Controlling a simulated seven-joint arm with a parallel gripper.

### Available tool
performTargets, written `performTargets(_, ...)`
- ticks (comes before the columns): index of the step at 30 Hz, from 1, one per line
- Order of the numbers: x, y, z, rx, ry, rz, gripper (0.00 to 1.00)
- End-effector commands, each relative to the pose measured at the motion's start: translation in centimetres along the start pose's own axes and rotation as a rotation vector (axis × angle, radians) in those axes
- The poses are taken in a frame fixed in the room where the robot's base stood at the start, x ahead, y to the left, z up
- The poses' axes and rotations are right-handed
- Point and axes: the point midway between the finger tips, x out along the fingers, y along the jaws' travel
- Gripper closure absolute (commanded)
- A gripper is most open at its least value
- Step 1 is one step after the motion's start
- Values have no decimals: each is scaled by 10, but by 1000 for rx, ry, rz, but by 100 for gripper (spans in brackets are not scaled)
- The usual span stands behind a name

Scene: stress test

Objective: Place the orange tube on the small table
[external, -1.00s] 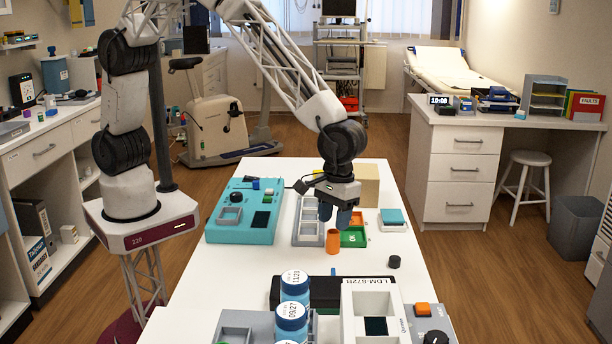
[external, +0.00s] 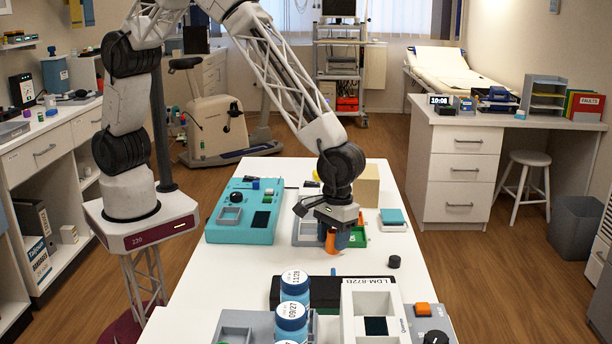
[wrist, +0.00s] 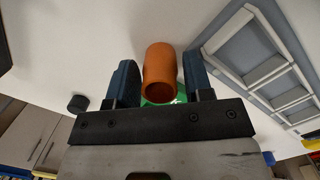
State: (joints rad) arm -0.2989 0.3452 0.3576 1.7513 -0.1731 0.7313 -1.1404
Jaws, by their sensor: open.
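The orange tube (external: 331,241) stands upright on the white table (external: 290,265). My gripper (external: 336,240) is low over it, with its blue fingers at the tube's height. The fingers are apart. In the external view the fingers partly hide the tube. I cannot tell which surface is the small table.
A grey compartment tray (wrist: 262,62) lies close to the tube. A teal device (external: 243,216) stands left, and a black knob (external: 394,261) lies to the right. Blue jars (external: 291,318) and a white device (external: 374,310) fill the near end. Bare table lies before the tube.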

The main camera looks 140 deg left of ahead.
Motion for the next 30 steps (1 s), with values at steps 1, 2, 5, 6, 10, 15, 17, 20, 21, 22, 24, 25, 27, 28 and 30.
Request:
performTargets(1,0,0,0,0,0,0,53)
performTargets(2,0,0,0,0,0,0,53)
performTargets(5,0,0,0,0,0,0,53)
performTargets(6,0,0,0,0,0,0,53)
performTargets(10,0,0,0,0,0,0,53)
performTargets(15,0,0,0,0,0,0,61)
performTargets(17,0,0,0,0,0,0,70)
performTargets(20,0,0,0,0,0,0,85)
performTargets(21,-1,0,0,0,0,1,92)
performTargets(22,-1,0,0,0,0,1,93)
performTargets(24,-1,0,0,0,0,1,93)
performTargets(25,-1,0,0,0,0,1,93)
performTargets(27,-1,0,0,0,0,1,93)
performTargets(28,-1,0,0,0,0,1,93)
performTargets(30,-3,0,0,0,0,1,93)
